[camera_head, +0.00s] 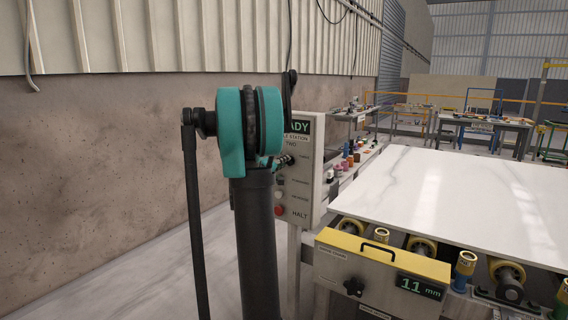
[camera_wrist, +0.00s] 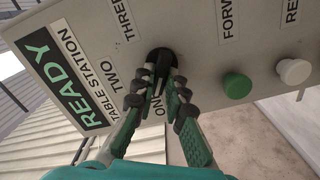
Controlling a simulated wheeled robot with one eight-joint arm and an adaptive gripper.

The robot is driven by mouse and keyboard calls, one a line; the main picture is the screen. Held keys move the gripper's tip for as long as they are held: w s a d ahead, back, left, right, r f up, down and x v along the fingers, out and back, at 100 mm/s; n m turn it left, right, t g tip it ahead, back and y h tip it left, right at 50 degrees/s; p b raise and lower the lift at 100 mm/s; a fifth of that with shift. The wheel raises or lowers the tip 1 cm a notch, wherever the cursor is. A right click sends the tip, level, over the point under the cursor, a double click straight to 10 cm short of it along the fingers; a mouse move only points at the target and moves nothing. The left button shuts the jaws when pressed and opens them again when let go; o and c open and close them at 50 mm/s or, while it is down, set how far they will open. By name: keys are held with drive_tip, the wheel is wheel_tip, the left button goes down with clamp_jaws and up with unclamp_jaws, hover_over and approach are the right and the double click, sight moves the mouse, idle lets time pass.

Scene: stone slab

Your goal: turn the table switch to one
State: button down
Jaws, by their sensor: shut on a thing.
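The table station panel (camera_head: 303,180) is a grey box with a READY display, standing left of the slab. In the wrist view the panel (camera_wrist: 195,55) fills the upper part. Its black rotary switch (camera_wrist: 161,56) has the labels ONE, TWO and THREE around it. My gripper (camera_wrist: 160,84) is shut on the switch knob, with one finger on each side. The fingers cover part of the knob, and I cannot tell for sure which label it points to. In the head view my arm hides much of the panel, and my gripper (camera_head: 284,160) shows only partly at its face.
A green button (camera_wrist: 237,86) and a white button (camera_wrist: 294,71) sit beside the switch. A red button (camera_head: 280,210) is lower on the panel. The white stone slab (camera_head: 460,195) lies on rollers at right, behind a yellow-topped box (camera_head: 375,270) reading 11 mm. A concrete wall stands at left.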

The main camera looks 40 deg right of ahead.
drive_tip(key=c, duration=1.6)
unclamp_jaws()
drive_tip(key=shift+o, duration=0.2)
drive_tip(key=shift+a, duration=0.1)
drive_tip(key=v, duration=1.2)
drive_tip(key=shift+f, duration=0.1)
drive_tip(key=s+a+f+g+y, duration=0.1)
drive_tip(key=s+a+f+y, duration=0.7)
drive_tip(key=s+a+f, duration=0.4)
drive_tip(key=s+a+f+n+g+y, duration=0.1)
drive_tip(key=s+a+f+y, duration=0.7)
drive_tip(key=s+a+f, duration=0.4)
drive_tip(key=a+f, duration=0.4)
drive_tip(key=a, duration=0.3)
drive_tip(key=shift+s+a+g+y, duration=0.2)
drive_tip(key=shift+a+g+y, duration=0.1)
drive_tip(key=shift+a+g, duration=0.1)
